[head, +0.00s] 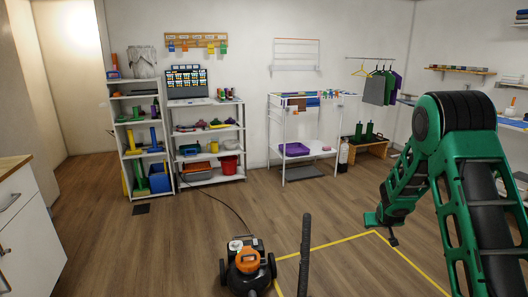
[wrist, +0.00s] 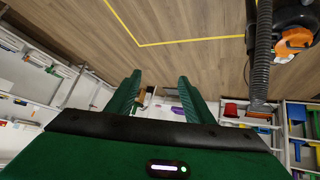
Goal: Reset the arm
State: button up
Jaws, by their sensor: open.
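My green arm comes in at the right of the head view, bent at a black joint, with its forearm hanging down and to the left. My gripper (head: 381,230) is at its lower end, above the wooden floor near the yellow floor line. In the wrist view my gripper (wrist: 158,84) shows two green fingers set well apart, with nothing between them. It is open and empty and touches nothing that I can see.
An orange and black vacuum (head: 247,264) with an upright hose (head: 304,255) stands on the floor at the front; it also shows in the wrist view (wrist: 296,38). Shelves (head: 210,145) and a white rack (head: 284,130) line the back wall. The taped floor area (head: 345,270) looks clear.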

jog(key=s+d+r+m+g, duration=0.1)
jog(key=s+d+r+g, duration=0.1)
jog(key=s+r, duration=0.85)
jog(key=s+d+r+m+g, duration=0.25)
jog(key=s+r, duration=0.25)
jog(key=s, duration=1)
jog(key=s+a+r+g+y, duration=0.1)
jog(key=s+a, duration=0.1)
jog(key=s, duration=0.7)
jog(key=s+a+r+m+g+y, duration=0.1)
jog(key=s+a, duration=0.2)
jog(key=s, duration=0.7)
jog(key=s+a+r+g+y, duration=0.1)
jog(key=s+a+r, duration=0.1)
jog(key=s, duration=0.8)
jog(key=shift+a+g, duration=0.35)
jog(key=shift+a, duration=0.4)
jog(key=shift+r, duration=0.1)
jog(key=shift+w+f, duration=0.25)
jog(key=shift+w, duration=0.45)
jog(key=shift+c, duration=0.3)
